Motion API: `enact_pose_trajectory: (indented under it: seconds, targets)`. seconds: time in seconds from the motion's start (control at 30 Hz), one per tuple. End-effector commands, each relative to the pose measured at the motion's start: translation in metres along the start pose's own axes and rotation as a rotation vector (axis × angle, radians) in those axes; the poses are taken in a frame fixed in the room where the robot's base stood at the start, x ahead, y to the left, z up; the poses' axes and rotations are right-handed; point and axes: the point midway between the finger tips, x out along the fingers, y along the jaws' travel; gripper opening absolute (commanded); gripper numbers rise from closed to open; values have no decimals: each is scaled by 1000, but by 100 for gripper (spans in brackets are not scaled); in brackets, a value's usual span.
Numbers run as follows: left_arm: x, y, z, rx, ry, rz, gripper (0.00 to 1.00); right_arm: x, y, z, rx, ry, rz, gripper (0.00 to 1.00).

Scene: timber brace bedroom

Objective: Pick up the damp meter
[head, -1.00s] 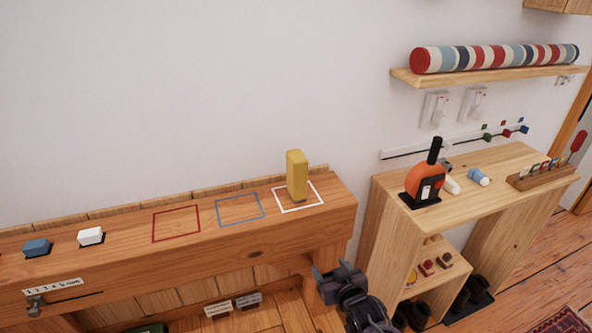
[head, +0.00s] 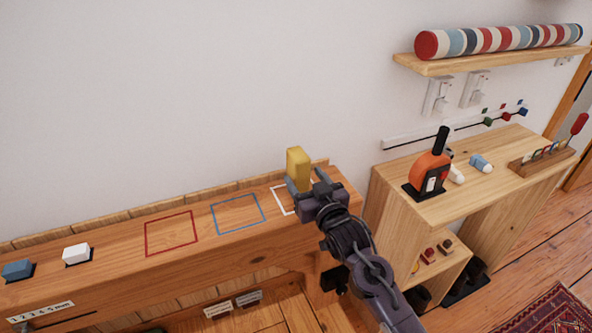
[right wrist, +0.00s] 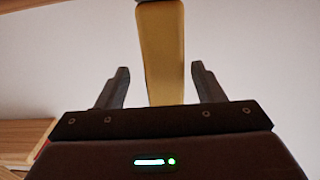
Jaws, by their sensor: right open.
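The damp meter, a yellow upright block (head: 298,165), stands in the white outlined square (head: 277,200) at the right end of the timber ledge. My right gripper (head: 308,184) is at the meter, hiding its lower part in the head view. In the right wrist view the yellow meter (right wrist: 161,50) rises upright between the two dark fingers (right wrist: 160,88), with a gap on each side. The fingers are open and do not touch it. My left gripper is not in view.
The ledge (head: 120,285) also bears a red square outline, a blue square outline, a white block (head: 76,254) and a blue block (head: 18,270). A wooden shelf unit (head: 400,200) with an orange tool (head: 430,172) stands to the right.

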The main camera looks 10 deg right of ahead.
Motion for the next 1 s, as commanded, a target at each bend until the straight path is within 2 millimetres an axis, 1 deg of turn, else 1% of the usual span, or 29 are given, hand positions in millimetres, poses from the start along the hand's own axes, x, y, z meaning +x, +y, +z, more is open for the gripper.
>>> enact_pose_trajectory:
  seconds: [0.03, 0.1, 0.2, 0.3, 0.43, 0.5, 0.63, 0.77, 1.0]
  targets:
    - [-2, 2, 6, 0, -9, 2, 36, 4, -1, -1, 1, 0, -1, 62]
    - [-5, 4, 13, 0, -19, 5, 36, 9, -1, -2, 1, -1, -1, 62]
    - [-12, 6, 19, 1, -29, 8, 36, 22, -3, -5, 1, -1, -1, 62]
    - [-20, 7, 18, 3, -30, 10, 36, 37, -5, -6, 2, -1, 0, 62]
    - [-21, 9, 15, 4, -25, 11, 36, 51, -5, -3, 1, -1, 0, 62]
    - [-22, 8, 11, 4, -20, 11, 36, 55, -5, -2, 0, -2, 0, 62]
    - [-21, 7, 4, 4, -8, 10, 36, 56, -5, -1, 0, -2, 0, 62]
    - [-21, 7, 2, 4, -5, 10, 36, 56, -5, -1, 0, -2, -1, 62]
    - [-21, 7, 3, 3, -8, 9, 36, 56, -5, -1, 0, -2, 0, 30]
